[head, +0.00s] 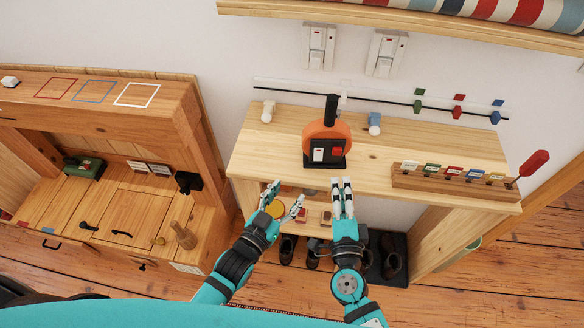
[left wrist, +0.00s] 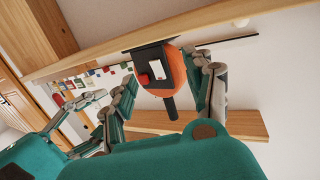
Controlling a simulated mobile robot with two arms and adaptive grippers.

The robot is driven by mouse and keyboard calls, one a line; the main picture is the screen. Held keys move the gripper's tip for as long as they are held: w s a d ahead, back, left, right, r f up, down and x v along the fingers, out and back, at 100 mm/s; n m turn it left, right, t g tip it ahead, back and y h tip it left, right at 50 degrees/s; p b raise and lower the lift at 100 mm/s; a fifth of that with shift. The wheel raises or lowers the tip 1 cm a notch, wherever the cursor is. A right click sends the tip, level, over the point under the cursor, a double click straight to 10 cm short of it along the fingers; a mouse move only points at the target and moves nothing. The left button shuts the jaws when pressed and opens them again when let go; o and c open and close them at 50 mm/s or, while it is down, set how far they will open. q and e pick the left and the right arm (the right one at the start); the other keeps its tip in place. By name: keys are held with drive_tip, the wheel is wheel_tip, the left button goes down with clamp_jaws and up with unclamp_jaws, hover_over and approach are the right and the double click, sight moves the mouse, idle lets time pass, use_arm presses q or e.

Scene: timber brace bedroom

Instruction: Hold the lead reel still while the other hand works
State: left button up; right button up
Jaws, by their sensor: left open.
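The lead reel (head: 316,131), an orange drum with a black handle and a black socket front, stands upright on the wooden bench. Its front carries a white switch and a red one. My left gripper (head: 283,197) is open and empty, in front of the bench edge and apart from the reel. In the left wrist view the reel (left wrist: 173,85) appears between the spread fingers of my left gripper (left wrist: 166,72). My right gripper (head: 342,182) is just in front of the bench edge below the reel, its fingers side by side, not touching the reel.
A wooden rack (head: 447,184) with coloured tags stands right of the reel. A white peg (head: 268,111) and a blue-and-white one (head: 374,124) stand behind. Shoes (head: 390,258) lie below. A wooden cabinet (head: 120,215) is at left. The bench between reel and rack is clear.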

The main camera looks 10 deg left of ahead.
sight(328, 117)
use_arm(q)
wheel_tip(328, 117, up, 12)
drive_tip(key=d+t+h, duration=0.2)
drive_tip(key=t, duration=0.1)
drive_tip(key=x, duration=1.7)
drive_tip(key=shift+w+a+f, duration=0.1)
drive_tip(key=shift+w+f, duration=0.15)
clamp_jaws()
